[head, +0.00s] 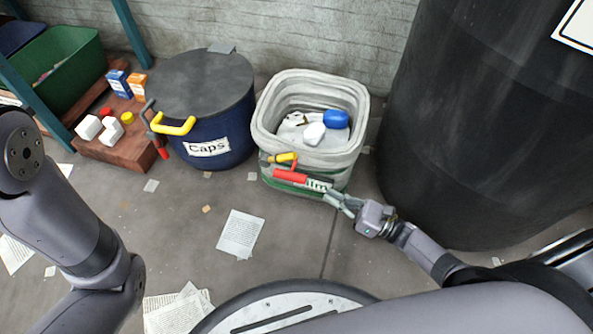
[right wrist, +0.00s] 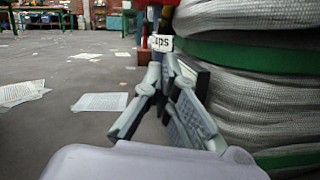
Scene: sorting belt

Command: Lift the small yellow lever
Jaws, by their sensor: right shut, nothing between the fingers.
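A small yellow lever (head: 284,157) sits on the front of the grey ribbed bin (head: 268,112), just above a red handle (head: 290,175). My right gripper (head: 330,193) is at the bin's lower front, right of and below the lever, with its fingertips close to the red handle's right end. In the right wrist view its fingers (right wrist: 167,62) come together and hold nothing. The lever cannot be made out in that view. My left arm shows at the left of the head view, but its gripper is out of the picture.
A blue "Caps" bin (head: 222,139) with a larger yellow handle (head: 175,127) stands left of the grey bin. A large black barrel (head: 450,110) stands close on the right. Papers (head: 240,233) lie on the otherwise clear floor in front.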

